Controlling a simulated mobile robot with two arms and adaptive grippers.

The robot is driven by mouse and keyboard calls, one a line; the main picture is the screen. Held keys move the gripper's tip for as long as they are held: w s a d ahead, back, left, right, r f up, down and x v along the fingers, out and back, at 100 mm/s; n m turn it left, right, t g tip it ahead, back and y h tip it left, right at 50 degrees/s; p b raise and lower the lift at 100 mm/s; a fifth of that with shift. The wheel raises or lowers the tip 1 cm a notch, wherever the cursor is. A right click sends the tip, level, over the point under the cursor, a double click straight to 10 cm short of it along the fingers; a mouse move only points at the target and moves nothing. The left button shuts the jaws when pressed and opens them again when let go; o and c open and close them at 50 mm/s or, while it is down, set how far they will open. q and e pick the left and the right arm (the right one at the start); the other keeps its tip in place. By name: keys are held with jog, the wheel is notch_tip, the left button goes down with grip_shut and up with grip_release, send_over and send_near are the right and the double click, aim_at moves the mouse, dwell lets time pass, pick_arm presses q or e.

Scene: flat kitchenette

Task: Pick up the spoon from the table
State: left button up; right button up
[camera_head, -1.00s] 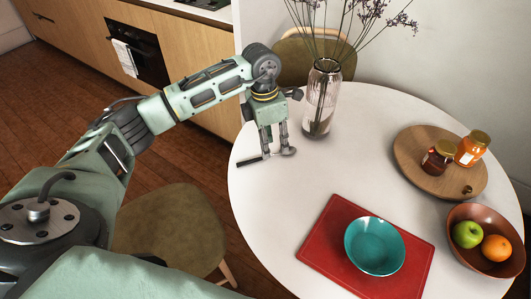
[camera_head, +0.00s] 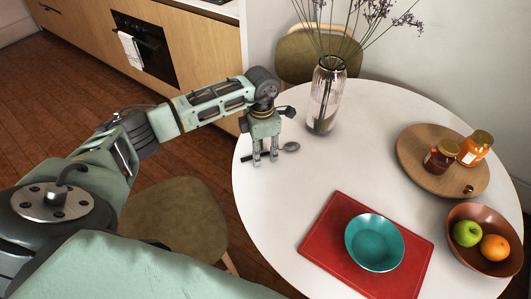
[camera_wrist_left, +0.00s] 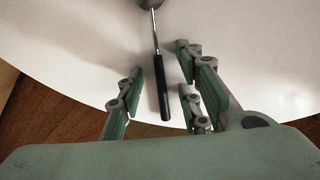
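The spoon (camera_head: 291,146) lies on the round white table near its far left edge, with its grey bowl to the right and its dark handle to the left. In the left wrist view the spoon's black handle (camera_wrist_left: 161,88) points toward the gripper, and the bowl is cut off at the top edge. My left gripper (camera_head: 266,160) points down over the handle. In the wrist view its fingers (camera_wrist_left: 160,80) are apart, one side left of the handle and two fingers right of it, with gaps between. My right gripper is not in view.
A glass vase (camera_head: 325,97) with dried flowers stands close behind the spoon. A red placemat (camera_head: 318,245) holds a teal bowl (camera_head: 374,240). A wooden board (camera_head: 412,160) with two jars and a brown fruit bowl (camera_head: 505,228) are at the right. A chair (camera_head: 175,222) stands at the near left.

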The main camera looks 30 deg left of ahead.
pick_arm(q)
jog(key=shift+c, duration=0.6)
grip_shut()
jog(key=shift+r, duration=0.1)
